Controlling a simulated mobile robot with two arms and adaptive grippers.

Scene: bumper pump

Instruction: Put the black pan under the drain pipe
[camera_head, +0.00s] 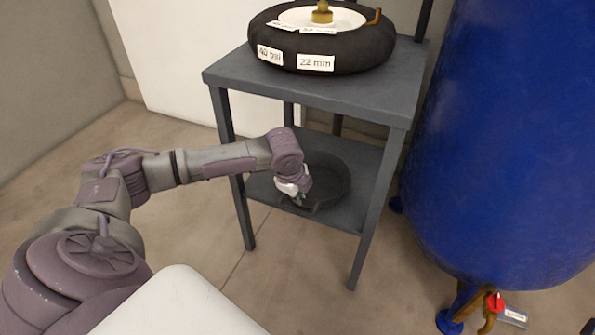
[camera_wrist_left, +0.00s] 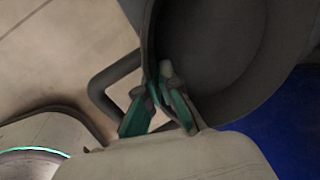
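The black pan (camera_head: 329,178) shows at the lower shelf of the grey stand, its near side overlapping the shelf's front edge. I cannot tell whether it rests there or is slightly raised. In the left wrist view the pan (camera_wrist_left: 215,45) fills the upper right, with a looped handle (camera_wrist_left: 104,84) on its left. My left gripper (camera_head: 300,194) is at the pan's near left rim. In the left wrist view its teal-padded fingers (camera_wrist_left: 158,82) close together on the rim beside the handle. My right gripper is out of view.
The stand's top (camera_head: 376,94) carries a black tyre-like ring (camera_head: 345,52) with labels. Its front legs (camera_head: 370,235) flank the pan. A large blue tank (camera_head: 505,150) stands on the right, with a red-handled valve (camera_head: 495,301) low at its front. Floor (camera_head: 280,290) is open before the stand.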

